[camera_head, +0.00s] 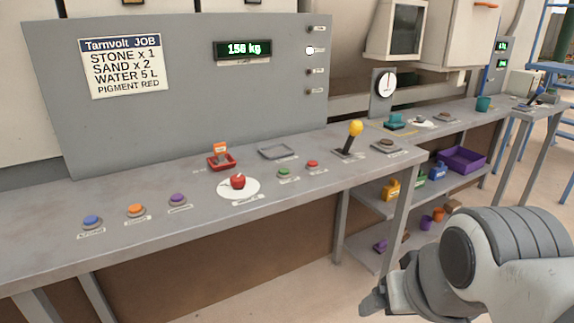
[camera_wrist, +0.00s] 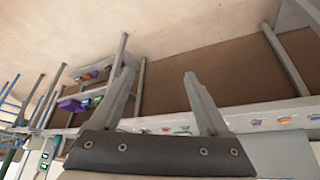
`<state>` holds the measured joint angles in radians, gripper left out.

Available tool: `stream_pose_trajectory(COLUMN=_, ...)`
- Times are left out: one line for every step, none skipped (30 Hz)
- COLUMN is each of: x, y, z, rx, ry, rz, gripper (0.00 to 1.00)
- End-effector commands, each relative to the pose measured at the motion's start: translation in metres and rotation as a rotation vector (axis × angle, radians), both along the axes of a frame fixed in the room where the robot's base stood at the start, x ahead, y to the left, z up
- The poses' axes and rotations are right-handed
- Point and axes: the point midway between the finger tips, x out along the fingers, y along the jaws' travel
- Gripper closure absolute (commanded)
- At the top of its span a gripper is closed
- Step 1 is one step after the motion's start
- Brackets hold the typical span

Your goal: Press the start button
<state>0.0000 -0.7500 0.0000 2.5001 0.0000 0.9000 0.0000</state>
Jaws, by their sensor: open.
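Several buttons sit along the grey console's desk in the head view. A green button (camera_head: 284,171) and a red button (camera_head: 312,163) are right of the middle, with labels too small to read, so I cannot confirm which is start. Blue (camera_head: 92,220), orange (camera_head: 136,209) and purple (camera_head: 178,198) buttons are at the left. A grey button (camera_head: 386,144) is at the right end. My gripper (camera_wrist: 157,78) is open and empty in the wrist view, apart from the buttons. In the head view my arm is low at the right, beyond the desk's front edge.
A yellow-knobbed lever (camera_head: 355,129) stands near the grey button. The panel display (camera_head: 242,49) reads about 150 kg. Purple crate (camera_head: 461,160) on the right shelf.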

Motion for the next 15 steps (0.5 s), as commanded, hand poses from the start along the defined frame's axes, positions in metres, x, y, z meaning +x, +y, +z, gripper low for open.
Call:
stream_pose_trajectory(x=0.0, y=0.0, z=0.0, rx=0.0, ry=0.0, rz=0.0, gripper=0.31)
stream_pose_trajectory(x=0.0, y=0.0, z=0.0, rx=0.0, ry=0.0, rz=0.0, gripper=0.37)
stream_pose_trajectory(x=0.0, y=0.0, z=0.0, rx=0.0, ry=0.0, rz=0.0, gripper=0.44)
stream_pose_trajectory(x=0.0, y=0.0, z=0.0, rx=0.0, ry=0.0, rz=0.0, gripper=0.49)
stream_pose_trajectory(x=0.0, y=0.0, z=0.0, rx=0.0, ry=0.0, rz=0.0, gripper=0.55)
stream_pose_trajectory(x=0.0, y=0.0, z=0.0, rx=0.0, ry=0.0, rz=0.0, gripper=0.62)
stream_pose_trajectory(x=0.0, y=0.0, z=0.0, rx=0.0, ry=0.0, rz=0.0, gripper=0.67)
stream_pose_trajectory(x=0.0, y=0.0, z=0.0, rx=0.0, ry=0.0, rz=0.0, gripper=0.73)
stream_pose_trajectory(x=0.0, y=0.0, z=0.0, rx=0.0, ry=0.0, rz=0.0, gripper=0.8)
stream_pose_trajectory(x=0.0, y=0.0, z=0.0, rx=0.0, ry=0.0, rz=0.0, gripper=0.85)
stream_pose_trajectory(x=0.0, y=0.0, z=0.0, rx=0.0, ry=0.0, rz=0.0, gripper=0.91)
stream_pose_trajectory(x=0.0, y=0.0, z=0.0, rx=0.0, ry=0.0, rz=0.0, gripper=0.98)
stream_pose_trajectory(x=0.0, y=0.0, z=0.0, rx=0.0, ry=0.0, rz=0.0, gripper=1.0)
stream_pose_trajectory(x=0.0, y=0.0, z=0.0, rx=0.0, ry=0.0, rz=0.0, gripper=1.0)
stream_pose_trajectory(x=0.0, y=0.0, z=0.0, rx=0.0, ry=0.0, rz=0.0, gripper=1.0)
